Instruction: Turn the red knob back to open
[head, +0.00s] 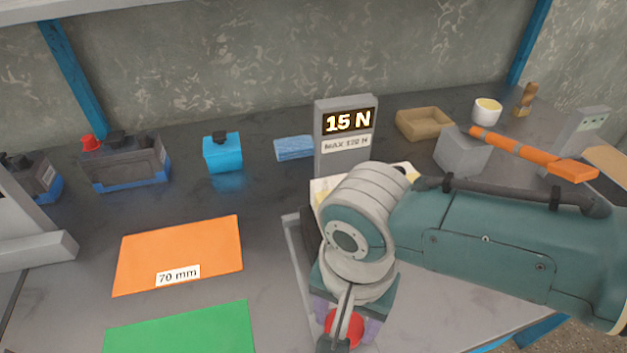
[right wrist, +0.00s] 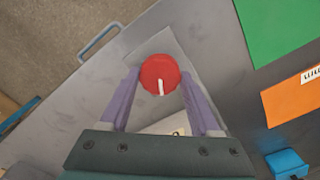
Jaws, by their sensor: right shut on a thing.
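The red knob (right wrist: 160,72) shows in the right wrist view, round, with a white pointer mark that points down in that picture. It stands on a grey plate (right wrist: 183,48). My right gripper (right wrist: 160,80) has its two purple fingers on either side of the knob and is shut on it. In the head view the knob (head: 348,330) shows at the bottom, partly covered by my right gripper (head: 346,322). No open or closed label can be read. My left gripper is not in view.
A grey display (head: 346,137) reading 15 N stands behind my right arm. An orange 70 mm mat (head: 180,255) and a green mat (head: 185,332) lie to the left.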

